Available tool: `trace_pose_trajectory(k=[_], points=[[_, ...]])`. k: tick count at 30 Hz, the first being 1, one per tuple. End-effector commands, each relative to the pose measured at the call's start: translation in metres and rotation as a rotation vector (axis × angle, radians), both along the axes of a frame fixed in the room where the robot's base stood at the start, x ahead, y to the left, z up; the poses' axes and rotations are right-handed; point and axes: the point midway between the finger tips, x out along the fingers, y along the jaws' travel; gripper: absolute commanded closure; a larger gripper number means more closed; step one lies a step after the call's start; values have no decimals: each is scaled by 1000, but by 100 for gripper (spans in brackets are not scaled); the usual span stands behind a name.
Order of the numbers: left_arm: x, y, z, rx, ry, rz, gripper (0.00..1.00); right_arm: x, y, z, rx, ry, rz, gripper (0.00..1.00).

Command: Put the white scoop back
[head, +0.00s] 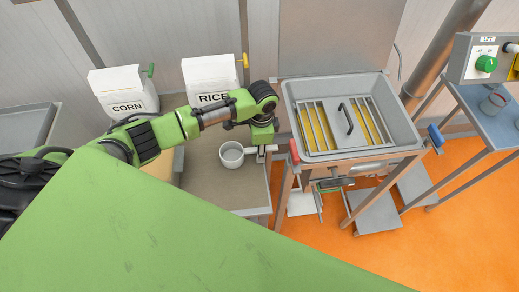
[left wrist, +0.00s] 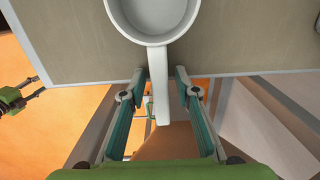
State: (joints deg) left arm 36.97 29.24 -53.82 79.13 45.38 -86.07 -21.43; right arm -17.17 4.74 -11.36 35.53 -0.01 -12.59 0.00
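The white scoop (head: 231,155) has a round, empty-looking bowl and a straight handle. Its bowl is over the grey-brown worktop (head: 213,190), close to the right edge. In the left wrist view the scoop (left wrist: 155,18) shows its handle reaching past the worktop edge between my fingers. Whether the bowl rests on the worktop is hard to tell. A small green gripper with spread fingers, likely my right one (left wrist: 36,90), shows at the left edge.
A CORN bag (head: 125,92) and a RICE bag (head: 211,78) stand behind my left arm. A metal hopper with a grate (head: 318,155) stands right of the worktop. A control box (head: 485,64) and a blue-grey table (head: 480,112) are far right. My green body covers the foreground.

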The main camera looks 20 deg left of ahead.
Motion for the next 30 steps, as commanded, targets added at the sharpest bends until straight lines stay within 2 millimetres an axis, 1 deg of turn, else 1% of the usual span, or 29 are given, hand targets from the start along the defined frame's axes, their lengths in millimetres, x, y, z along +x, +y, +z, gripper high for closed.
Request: trace_pose_trajectory(k=[5, 12, 18, 21, 24, 30], points=[[1, -1, 17, -2, -2, -1, 71, 0, 1, -2, 1, -1, 1, 60], [3, -2, 68, -1, -6, -2, 71, 0, 4, -9, 5, 0, 1, 60], [3, -3, 104, -2, -3, 0, 71, 0, 6, -14, 7, 0, 1, 60], [3, -3, 115, -1, -2, 0, 71, 0, 6, -15, 7, 0, 1, 60], [2, -3, 121, 0, 0, 1, 71, 0, 6, -16, 7, 1, 2, 60], [2, -3, 123, -1, 1, 1, 71, 0, 6, -15, 6, 0, 2, 60]])
